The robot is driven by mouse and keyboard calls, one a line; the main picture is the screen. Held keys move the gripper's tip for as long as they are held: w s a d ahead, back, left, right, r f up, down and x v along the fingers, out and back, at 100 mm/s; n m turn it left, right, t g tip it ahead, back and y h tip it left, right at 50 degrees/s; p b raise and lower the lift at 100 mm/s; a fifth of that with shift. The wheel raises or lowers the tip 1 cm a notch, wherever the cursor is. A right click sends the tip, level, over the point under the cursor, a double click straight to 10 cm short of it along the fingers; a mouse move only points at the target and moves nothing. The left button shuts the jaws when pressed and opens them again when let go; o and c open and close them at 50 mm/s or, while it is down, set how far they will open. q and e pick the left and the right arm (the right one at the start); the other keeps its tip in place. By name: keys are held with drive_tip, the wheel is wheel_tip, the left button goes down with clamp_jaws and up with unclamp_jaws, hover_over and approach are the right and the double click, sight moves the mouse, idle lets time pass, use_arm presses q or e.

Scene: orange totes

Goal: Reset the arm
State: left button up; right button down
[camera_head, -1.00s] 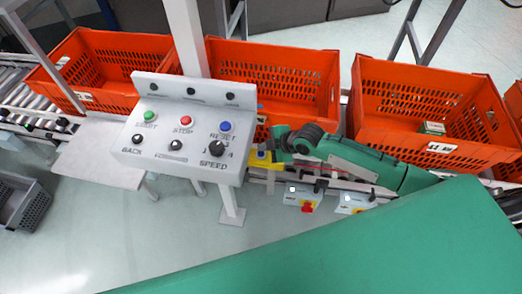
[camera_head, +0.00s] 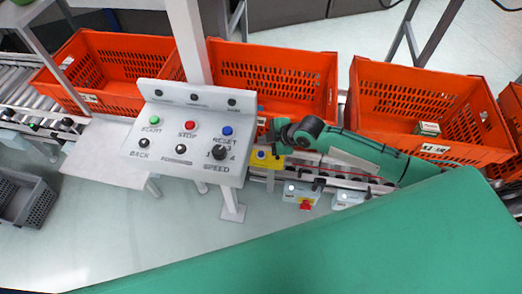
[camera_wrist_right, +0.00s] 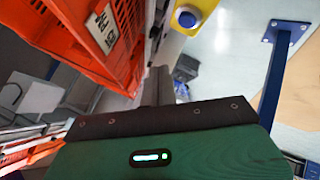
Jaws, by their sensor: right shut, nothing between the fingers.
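My right arm (camera_head: 365,155), green with a dark joint, reaches in from the right in the head view, in front of the orange totes. Its gripper (camera_head: 273,134) is small there, right of the control panel (camera_head: 186,133) and above a yellow button box (camera_head: 264,157). In the right wrist view the dark fingers of the right gripper (camera_wrist_right: 158,84) are together with nothing between them. A yellow box with a blue button (camera_wrist_right: 188,17) shows beyond them. The left gripper is not in view.
Several orange totes (camera_head: 431,69) stand in a row on the roller conveyor (camera_head: 20,92); one holds a small box (camera_head: 428,128). A white post (camera_head: 187,40) rises behind the panel. A grey crate (camera_head: 27,200) stands on the floor at left. A large green surface (camera_head: 330,240) fills the lower right.

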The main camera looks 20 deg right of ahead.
idle(0.7)
drive_tip(key=s+a+r+m+h, duration=0.15)
drive_tip(key=s+a+m, duration=0.4)
drive_tip(key=s, duration=0.65)
drive_tip(key=s+d+r+m+g+h, duration=0.2)
drive_tip(key=s+d+m, duration=0.3)
drive_tip(key=s, duration=0.3)
drive_tip(key=s+d+r+m+g+h, duration=0.1)
drive_tip(key=s+d+m+h, duration=0.2)
drive_tip(key=s+d+m, duration=0.45)
wheel_tip(320, 180, down, 31)
drive_tip(key=s+a+n+g, duration=0.1)
drive_tip(key=s+a+n, duration=0.1)
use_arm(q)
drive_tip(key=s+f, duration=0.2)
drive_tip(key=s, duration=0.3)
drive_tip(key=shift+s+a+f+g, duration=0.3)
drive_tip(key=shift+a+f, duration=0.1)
use_arm(e)
drive_tip(key=s+d+f, duration=0.2)
drive_tip(key=s+f, duration=0.7)
drive_tip(key=f, duration=0.1)
drive_tip(key=s+d+f+g, duration=0.1)
drive_tip(key=s+d+f, duration=0.1)
drive_tip(key=s+f, duration=0.7)
drive_tip(key=shift+s+f+n+g, duration=0.3)
drive_tip(key=shift+s+f, duration=0.1)
drive_tip(key=shift+s, duration=0.05)
